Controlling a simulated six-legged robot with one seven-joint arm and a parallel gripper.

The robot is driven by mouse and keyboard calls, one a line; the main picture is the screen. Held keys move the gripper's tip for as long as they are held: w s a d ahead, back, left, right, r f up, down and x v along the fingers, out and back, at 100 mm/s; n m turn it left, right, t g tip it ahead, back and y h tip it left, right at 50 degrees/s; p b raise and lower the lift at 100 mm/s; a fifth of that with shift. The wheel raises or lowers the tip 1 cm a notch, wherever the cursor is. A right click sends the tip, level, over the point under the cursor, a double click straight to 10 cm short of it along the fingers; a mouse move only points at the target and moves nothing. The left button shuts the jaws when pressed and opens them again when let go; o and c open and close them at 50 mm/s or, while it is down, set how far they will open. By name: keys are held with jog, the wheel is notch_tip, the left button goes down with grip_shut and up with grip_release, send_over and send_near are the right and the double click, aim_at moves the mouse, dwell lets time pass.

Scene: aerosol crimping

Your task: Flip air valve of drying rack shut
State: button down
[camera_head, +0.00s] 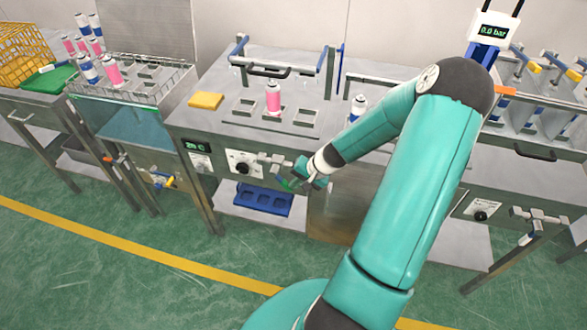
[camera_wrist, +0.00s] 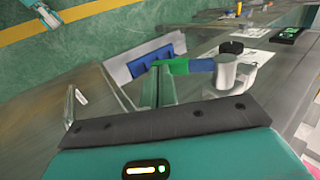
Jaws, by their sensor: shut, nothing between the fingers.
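On the front of the middle steel station, a grey pipe valve (camera_head: 272,161) sits beside a black knob (camera_head: 242,168). In the wrist view the valve body (camera_wrist: 234,72) carries a lever with a blue part (camera_wrist: 202,65) and a green end (camera_wrist: 176,66). The green end shows partly in the head view (camera_head: 288,185). My gripper (camera_head: 306,182) is shut and empty, right beside the lever. In the wrist view my fingers (camera_wrist: 160,82) are just in front of the green end; I cannot tell whether they touch it. No drying rack label is readable.
A blue tray (camera_head: 263,201) lies on the shelf below. A pink can (camera_head: 273,98) and a yellow sponge (camera_head: 206,100) are on the tabletop. A wire rack of cans (camera_head: 150,90) stands left, with another yellow-handled valve (camera_head: 166,181) below. The floor in front is clear.

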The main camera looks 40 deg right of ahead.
aim_at(284, 186)
jog(key=t+y, duration=0.1)
jog(key=f+t+y, duration=0.1)
jog(key=t, duration=0.1)
jog(key=w+f+t+y, duration=0.1)
jog(key=shift+w+a+t+y, duration=0.1)
jog(key=shift+a+t+y, duration=0.2)
jog(key=shift+a+t, duration=0.1)
jog(key=shift+w+a+f+t+y, duration=0.2)
jog(key=shift+w+f+t+y, duration=0.2)
jog(key=shift+f+t, duration=0.1)
jog(key=shift+w+a+f, duration=0.4)
jog(key=shift+w+f, duration=0.05)
jog(key=shift+f, duration=0.05)
jog(key=shift+w+a, duration=0.15)
